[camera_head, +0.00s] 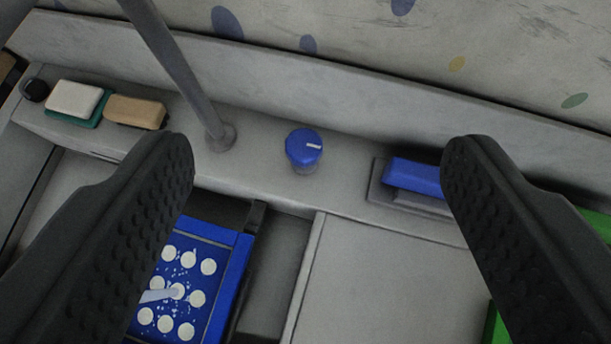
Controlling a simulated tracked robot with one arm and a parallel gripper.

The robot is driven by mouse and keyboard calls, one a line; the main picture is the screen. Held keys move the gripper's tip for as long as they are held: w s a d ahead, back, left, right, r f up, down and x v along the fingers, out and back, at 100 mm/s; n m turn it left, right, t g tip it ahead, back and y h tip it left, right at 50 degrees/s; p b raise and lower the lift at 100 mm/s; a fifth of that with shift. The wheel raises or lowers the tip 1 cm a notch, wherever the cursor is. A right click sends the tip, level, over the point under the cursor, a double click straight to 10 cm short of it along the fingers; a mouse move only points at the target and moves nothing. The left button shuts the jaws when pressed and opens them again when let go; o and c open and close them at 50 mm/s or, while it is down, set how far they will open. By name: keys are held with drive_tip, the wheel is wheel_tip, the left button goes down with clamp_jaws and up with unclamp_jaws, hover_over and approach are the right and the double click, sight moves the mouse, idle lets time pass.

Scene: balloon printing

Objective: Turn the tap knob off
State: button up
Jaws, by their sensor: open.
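The tap knob (304,148) is a round blue knob with a white mark on its top. It stands on the grey ledge behind the sink, just right of the foot of a grey metal pipe (186,82). The white mark points to the right in the picture. My gripper (318,160) is open, with one dark textured finger at the left and one at the right. The knob lies in the gap between them, farther off, and neither finger touches it. Nothing is held.
A blue crate (238,262) with white dots lies below left, partly behind my left finger; a pale streak, perhaps water, crosses it. Sponges (136,112) sit on the left ledge. A blue block (411,176) on a grey base is right of the knob. A patterned wall (380,45) rises behind.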

sight(304, 151)
drive_tip(key=w+f+g, duration=0.1)
drive_tip(key=w+f, duration=0.2)
drive_tip(key=f, duration=0.8)
drive_tip(key=w+f+g, duration=0.1)
drive_tip(key=w+f, duration=0.1)
drive_tip(key=f, duration=0.8)
drive_tip(key=shift+a+f+p+x, duration=0.15)
drive_tip(key=shift+p+x, duration=0.25)
drive_tip(key=shift+x, duration=1.9)
drive_tip(key=shift+a+p+x, duration=0.15)
drive_tip(key=shift+p+x, duration=0.2)
drive_tip(key=shift+x, duration=1.9)
drive_tip(key=shift+a+f+p+x, duration=0.15)
drive_tip(key=shift+p+x, duration=0.25)
drive_tip(key=shift+x, duration=1.9)
drive_tip(key=shift+s, duration=0.2)
